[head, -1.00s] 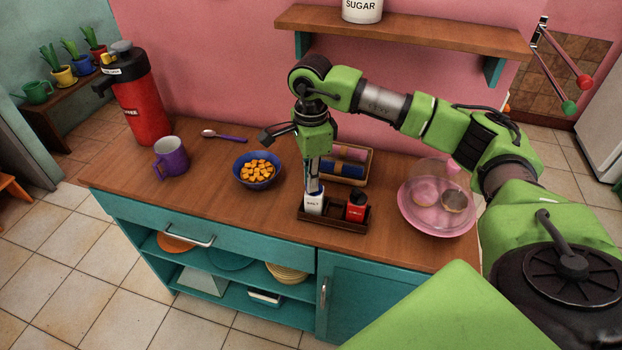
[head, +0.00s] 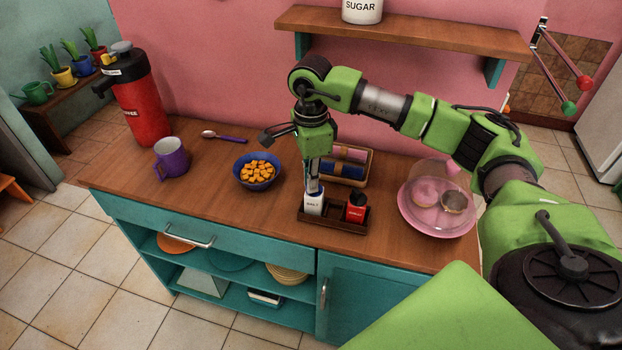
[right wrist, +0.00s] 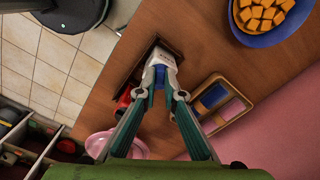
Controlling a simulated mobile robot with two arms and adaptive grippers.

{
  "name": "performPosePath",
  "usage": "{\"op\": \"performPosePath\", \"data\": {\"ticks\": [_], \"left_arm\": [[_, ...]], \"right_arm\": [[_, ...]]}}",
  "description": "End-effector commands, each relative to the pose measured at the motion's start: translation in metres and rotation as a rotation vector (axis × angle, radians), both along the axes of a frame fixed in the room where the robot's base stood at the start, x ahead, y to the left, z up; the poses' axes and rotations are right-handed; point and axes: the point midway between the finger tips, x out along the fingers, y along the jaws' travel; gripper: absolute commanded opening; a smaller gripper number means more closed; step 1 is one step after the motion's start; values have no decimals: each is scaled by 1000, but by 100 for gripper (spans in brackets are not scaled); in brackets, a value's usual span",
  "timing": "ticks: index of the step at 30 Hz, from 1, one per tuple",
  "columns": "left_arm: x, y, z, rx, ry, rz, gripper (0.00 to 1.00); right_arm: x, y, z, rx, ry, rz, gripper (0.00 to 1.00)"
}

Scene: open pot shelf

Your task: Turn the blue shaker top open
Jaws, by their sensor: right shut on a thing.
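A white shaker labelled SALT (head: 314,206) stands upright in a dark wooden tray (head: 336,222) at the front of the counter. It also shows in the right wrist view (right wrist: 162,56). My right gripper (head: 313,187) points straight down from above and is shut on the shaker's top. In the right wrist view the fingertips (right wrist: 160,77) meet around the top end of the shaker. My left gripper is not in view.
A red shaker with a black top (head: 356,208) stands close by in the same tray. A blue bowl of orange cubes (head: 257,172) is to the left. A rack with rolled cloths (head: 346,165) is behind, and a pink plate under a clear dome (head: 436,207) is to the right.

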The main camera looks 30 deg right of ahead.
Motion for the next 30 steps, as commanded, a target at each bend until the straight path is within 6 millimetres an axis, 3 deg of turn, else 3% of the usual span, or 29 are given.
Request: {"op": "performPosePath", "data": {"ticks": [3, 4, 6, 17, 23, 30], "left_arm": [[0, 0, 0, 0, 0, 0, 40], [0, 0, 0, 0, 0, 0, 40], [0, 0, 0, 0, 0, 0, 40], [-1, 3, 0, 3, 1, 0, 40], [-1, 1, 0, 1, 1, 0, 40], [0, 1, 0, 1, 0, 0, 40]], "right_arm": [[0, 0, 0, 0, -1, 0, 0], [0, 0, 0, 0, -1, 0, 14], [0, 0, 0, 0, -1, 0, 26], [0, 0, 3, 0, -1, 0, 26], [1, 1, 30, 1, -6, 0, 26], [1, 0, 82, 1, -4, 0, 26]]}}
